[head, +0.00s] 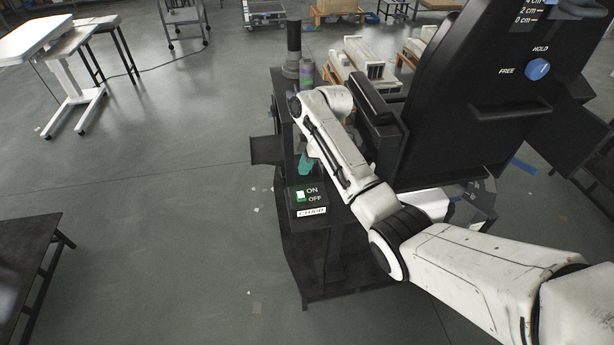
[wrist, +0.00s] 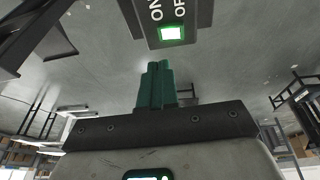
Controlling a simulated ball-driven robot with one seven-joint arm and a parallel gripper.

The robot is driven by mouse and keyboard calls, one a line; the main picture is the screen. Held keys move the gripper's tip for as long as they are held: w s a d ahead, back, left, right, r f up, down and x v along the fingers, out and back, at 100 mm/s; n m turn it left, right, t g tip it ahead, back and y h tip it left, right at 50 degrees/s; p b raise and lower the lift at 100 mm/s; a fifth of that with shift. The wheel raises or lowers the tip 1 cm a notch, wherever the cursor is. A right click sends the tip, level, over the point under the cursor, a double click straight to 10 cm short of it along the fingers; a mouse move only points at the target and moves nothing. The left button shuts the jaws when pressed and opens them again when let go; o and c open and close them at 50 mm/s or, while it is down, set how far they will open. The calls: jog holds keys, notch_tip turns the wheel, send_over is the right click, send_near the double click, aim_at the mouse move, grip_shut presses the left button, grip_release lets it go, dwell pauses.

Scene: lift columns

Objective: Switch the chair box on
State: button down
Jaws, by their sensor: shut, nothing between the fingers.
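The chair box (head: 322,203) is a dark box with ON and OFF lettering and a white CHAIR label on its front. Its switch (head: 300,196) shows bright white with green at the edge, left of the lettering. In the wrist view the switch (wrist: 171,33) glows whitish green on the box (wrist: 200,12); which way it is tipped I cannot tell. My gripper (head: 305,170) has teal fingers, shut and empty, just behind the box in the head view. In the wrist view the fingertips (wrist: 157,68) point towards the switch, with a visible gap.
A black chair (head: 455,105) with a blue HOLD/FREE knob (head: 538,69) stands right of my arm. A dark post (head: 293,40) and a cylinder (head: 306,72) stand behind the box. A dark table (head: 30,255) is at left; the floor between is clear.

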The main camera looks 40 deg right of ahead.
notch_tip(320, 180, up, 6)
jog(key=d+b, duration=0.1)
jog(key=d, duration=0.1)
jog(key=shift+d, duration=0.25)
jog(key=shift+w+r, duration=0.1)
